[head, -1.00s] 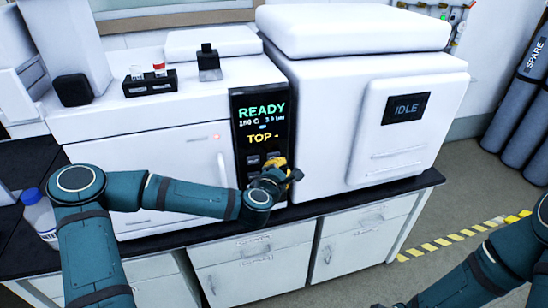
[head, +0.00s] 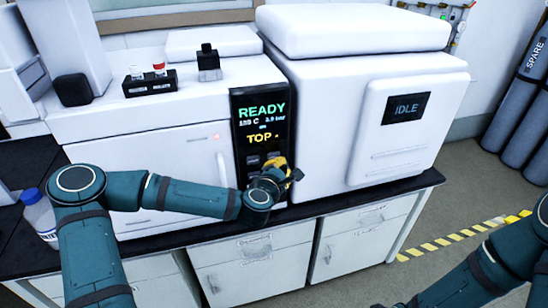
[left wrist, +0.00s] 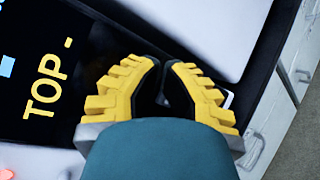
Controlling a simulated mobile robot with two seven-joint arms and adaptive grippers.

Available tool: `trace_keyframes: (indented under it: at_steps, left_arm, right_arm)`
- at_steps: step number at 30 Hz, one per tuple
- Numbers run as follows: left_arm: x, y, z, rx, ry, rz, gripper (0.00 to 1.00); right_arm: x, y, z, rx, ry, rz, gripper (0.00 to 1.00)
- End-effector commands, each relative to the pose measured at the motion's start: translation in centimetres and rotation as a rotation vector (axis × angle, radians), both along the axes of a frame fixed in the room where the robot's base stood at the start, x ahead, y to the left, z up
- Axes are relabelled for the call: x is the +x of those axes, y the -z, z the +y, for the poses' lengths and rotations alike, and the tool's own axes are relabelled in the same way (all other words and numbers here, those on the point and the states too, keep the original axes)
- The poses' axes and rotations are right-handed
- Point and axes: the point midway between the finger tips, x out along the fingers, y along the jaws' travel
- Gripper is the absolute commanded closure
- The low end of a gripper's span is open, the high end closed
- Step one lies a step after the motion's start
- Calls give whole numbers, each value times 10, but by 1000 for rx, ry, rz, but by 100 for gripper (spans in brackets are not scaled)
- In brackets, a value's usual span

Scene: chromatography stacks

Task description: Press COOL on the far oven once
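The left white instrument (head: 130,140) carries a black panel (head: 241,128) reading READY, a small line of digits and TOP. Dark buttons (head: 253,160) sit low on the panel; their labels are too small to read. My left gripper (head: 285,172), with yellow fingers, is at the panel's lower right and partly covers it. In the left wrist view, its fingertips (left wrist: 163,65) come together with nothing seen between them, beside the TOP text. Contact with a button cannot be told. The right white instrument (head: 335,130) shows IDLE. The word COOL is not readable. My right gripper is out of view.
A black vial rack (head: 150,84) and a small black block stand on the left instrument. A capped bottle (head: 38,212) stands at the left on the dark bench. Grey cylinders (head: 518,110) stand at the far right. Floor is open beyond the striped tape (head: 455,240).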

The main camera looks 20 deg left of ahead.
Motion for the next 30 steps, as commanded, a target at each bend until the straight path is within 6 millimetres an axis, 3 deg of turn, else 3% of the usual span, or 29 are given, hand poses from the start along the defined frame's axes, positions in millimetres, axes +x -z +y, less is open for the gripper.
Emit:
trace_keyframes:
  at_steps: [30]
  left_arm:
    - [10,0,7,0,0,-1,100]
  right_arm:
    - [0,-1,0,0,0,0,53]
